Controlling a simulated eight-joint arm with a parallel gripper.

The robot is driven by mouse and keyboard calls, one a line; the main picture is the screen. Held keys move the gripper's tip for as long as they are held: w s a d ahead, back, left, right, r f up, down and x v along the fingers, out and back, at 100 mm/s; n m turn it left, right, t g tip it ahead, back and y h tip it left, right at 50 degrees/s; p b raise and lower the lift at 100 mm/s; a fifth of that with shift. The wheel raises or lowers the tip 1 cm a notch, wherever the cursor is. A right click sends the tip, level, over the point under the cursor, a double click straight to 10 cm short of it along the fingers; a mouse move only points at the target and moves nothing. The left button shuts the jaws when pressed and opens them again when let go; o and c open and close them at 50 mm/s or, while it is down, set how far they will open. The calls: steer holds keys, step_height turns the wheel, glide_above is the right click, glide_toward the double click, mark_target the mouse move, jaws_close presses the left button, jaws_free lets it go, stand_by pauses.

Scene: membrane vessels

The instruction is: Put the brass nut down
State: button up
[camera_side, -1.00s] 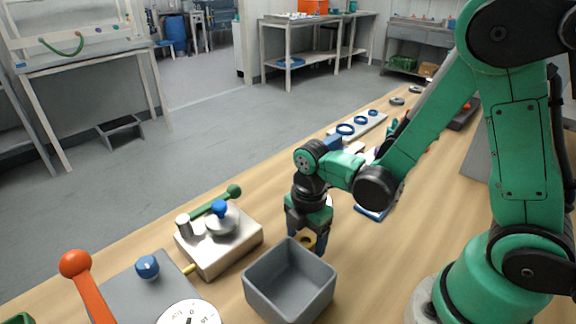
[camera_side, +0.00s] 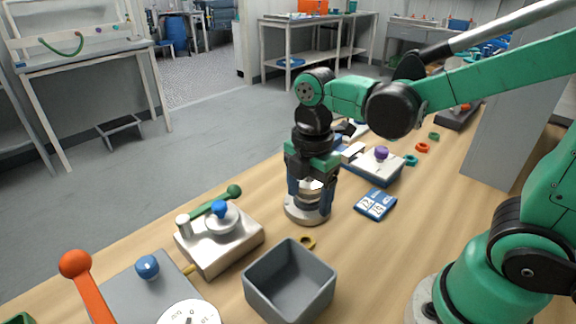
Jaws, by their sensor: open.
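The brass nut (camera_side: 307,242) lies on the wooden bench, just behind the grey open bin (camera_side: 290,282) and apart from my gripper. My gripper (camera_side: 311,190) points down, open, behind the nut. Its fingers are at the upper part of a round stepped metal piece (camera_side: 308,211) that stands on the bench. I cannot tell whether the fingers touch this metal piece. Nothing is seen held.
A metal block (camera_side: 222,247) with a blue knob and green handle stands left of the bin. An orange-red lever (camera_side: 86,288) is at front left. A blue-and-white card (camera_side: 375,204) lies right of my gripper. Bare bench lies right of the bin.

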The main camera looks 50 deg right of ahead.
steer(key=r+m+t, duration=0.1)
steer(key=m+t, duration=0.1)
steer(key=m, duration=0.4)
steer(key=d+r+m+t, duration=0.1)
steer(key=m+t, duration=0.1)
steer(key=m, duration=0.4)
steer(key=d+r+m+t, duration=0.1)
steer(key=m+t, duration=0.2)
steer(key=m, duration=0.3)
steer(key=shift+s+d+r, duration=0.15)
steer(key=shift+d+r, duration=0.05)
steer(key=shift+r, duration=0.1)
